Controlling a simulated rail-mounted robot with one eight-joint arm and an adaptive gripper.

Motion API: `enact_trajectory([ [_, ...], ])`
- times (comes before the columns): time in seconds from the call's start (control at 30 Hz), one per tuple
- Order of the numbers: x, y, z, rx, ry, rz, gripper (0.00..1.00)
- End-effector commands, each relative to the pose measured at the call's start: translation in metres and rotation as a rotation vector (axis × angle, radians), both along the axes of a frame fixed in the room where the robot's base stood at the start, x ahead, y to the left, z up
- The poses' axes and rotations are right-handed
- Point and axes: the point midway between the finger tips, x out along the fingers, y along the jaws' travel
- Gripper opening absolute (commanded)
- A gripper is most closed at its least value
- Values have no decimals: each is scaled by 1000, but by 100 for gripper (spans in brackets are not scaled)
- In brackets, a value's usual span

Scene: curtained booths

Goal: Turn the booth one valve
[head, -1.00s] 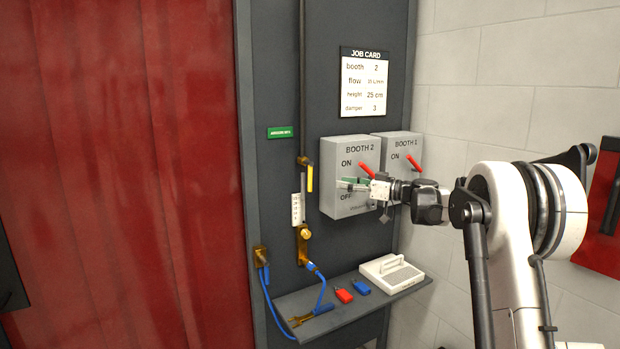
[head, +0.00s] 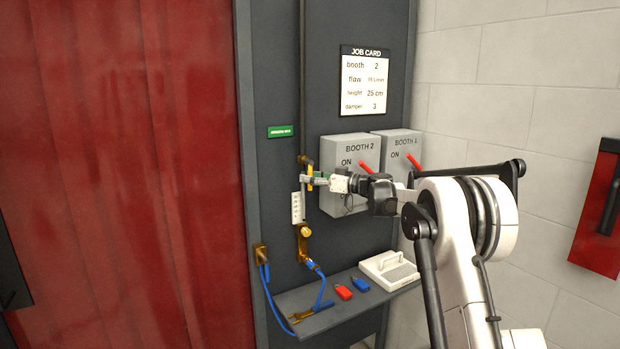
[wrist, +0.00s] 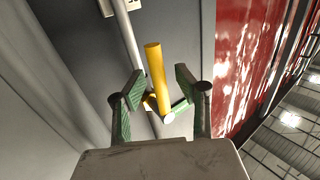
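The valve's yellow lever (head: 310,175) is on the vertical pipe left of the Booth 2 box in the head view. In the wrist view the yellow lever (wrist: 156,75) stands between the two green-padded fingers of my gripper (wrist: 160,98). Gaps show on both sides of the lever, so the fingers are open around it. In the head view my gripper (head: 314,180) is right at the lever, and its fingers partly hide the lever. No booth number can be read on this valve.
The Booth 2 box (head: 345,155) and Booth 1 box (head: 402,147), with red handles, are close to my arm. Below are a brass regulator (head: 304,234), blue hoses and a shelf (head: 345,312) with red and blue tags. A red curtain (head: 120,170) hangs left.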

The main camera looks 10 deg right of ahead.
Motion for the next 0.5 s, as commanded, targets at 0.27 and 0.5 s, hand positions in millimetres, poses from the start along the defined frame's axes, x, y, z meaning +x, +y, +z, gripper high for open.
enact_trajectory([
  [0.27, 0, 0, 0, 0, 0, 0, 16],
  [0.5, 0, 0, 0, 0, 0, 0, 0],
])
